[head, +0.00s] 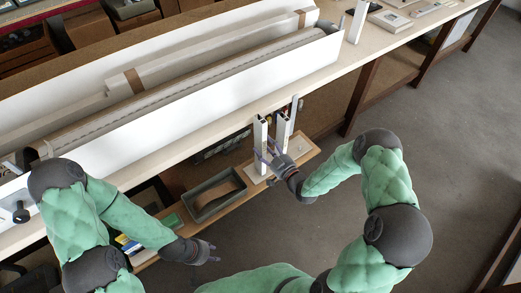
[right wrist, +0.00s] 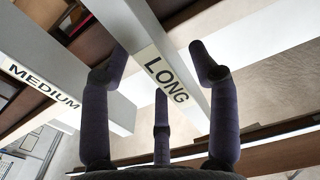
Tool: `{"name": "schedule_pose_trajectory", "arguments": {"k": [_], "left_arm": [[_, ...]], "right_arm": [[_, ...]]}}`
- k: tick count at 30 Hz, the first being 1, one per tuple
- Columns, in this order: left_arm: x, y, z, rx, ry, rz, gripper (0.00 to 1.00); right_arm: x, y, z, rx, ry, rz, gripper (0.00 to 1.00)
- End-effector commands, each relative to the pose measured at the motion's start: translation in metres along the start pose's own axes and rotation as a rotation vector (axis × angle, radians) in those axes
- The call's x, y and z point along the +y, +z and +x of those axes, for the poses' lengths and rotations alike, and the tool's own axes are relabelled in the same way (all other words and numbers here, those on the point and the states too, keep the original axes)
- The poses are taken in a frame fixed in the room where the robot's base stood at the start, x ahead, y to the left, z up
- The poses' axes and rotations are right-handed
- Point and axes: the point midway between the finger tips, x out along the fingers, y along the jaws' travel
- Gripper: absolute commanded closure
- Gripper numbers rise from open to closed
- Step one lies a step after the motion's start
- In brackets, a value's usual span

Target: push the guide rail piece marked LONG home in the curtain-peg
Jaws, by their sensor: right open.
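The white guide rail piece marked LONG (right wrist: 168,76) shows in the right wrist view, running between the spread fingers of my right gripper (right wrist: 157,70). My right gripper is open; I cannot tell whether any finger touches the piece. The white piece marked MEDIUM (right wrist: 45,85) is to its left. In the head view, my right gripper (head: 272,156) is at the upright white pieces (head: 260,145) on a low wooden shelf. Their labels cannot be read there. My left gripper (head: 210,253) is low at the left, away from the pieces. I cannot make out the curtain-peg.
A grey bin (head: 215,211) stands on the low shelf (head: 300,158) left of the pieces. Above runs the workbench (head: 330,73) with a long white trough (head: 215,85) holding a roller. Small items lie at the left shelf end. The grey floor (head: 450,130) at right is clear.

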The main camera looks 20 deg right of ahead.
Motion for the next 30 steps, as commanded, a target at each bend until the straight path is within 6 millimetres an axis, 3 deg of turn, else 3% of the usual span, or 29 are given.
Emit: {"name": "schedule_pose_trajectory", "arguments": {"k": [12, 22, 23, 28, 29, 30], "left_arm": [[-0.006, -0.001, 0.015, 0.001, 0.000, 0.000, 0.60], [-0.006, -0.001, 0.016, 0.001, 0.000, 0.000, 0.60], [-0.006, -0.001, 0.016, 0.001, 0.000, 0.000, 0.60], [-0.006, -0.001, 0.016, 0.001, 0.000, 0.000, 0.60], [-0.006, -0.001, 0.016, 0.001, 0.000, 0.000, 0.60], [-0.006, -0.001, 0.016, 0.001, 0.000, 0.000, 0.60]], "right_arm": [[0.001, 0.001, 0.047, 0.001, -0.001, -0.001, 0.39], [0.002, 0.000, 0.053, -0.002, 0.000, 0.001, 0.39], [0.002, 0.000, 0.053, -0.001, 0.000, 0.001, 0.45], [0.002, 0.000, 0.053, -0.001, 0.000, 0.001, 0.93], [0.002, 0.000, 0.053, -0.001, 0.000, 0.001, 1.00], [0.002, 0.000, 0.053, -0.001, 0.000, 0.001, 1.00]]}}
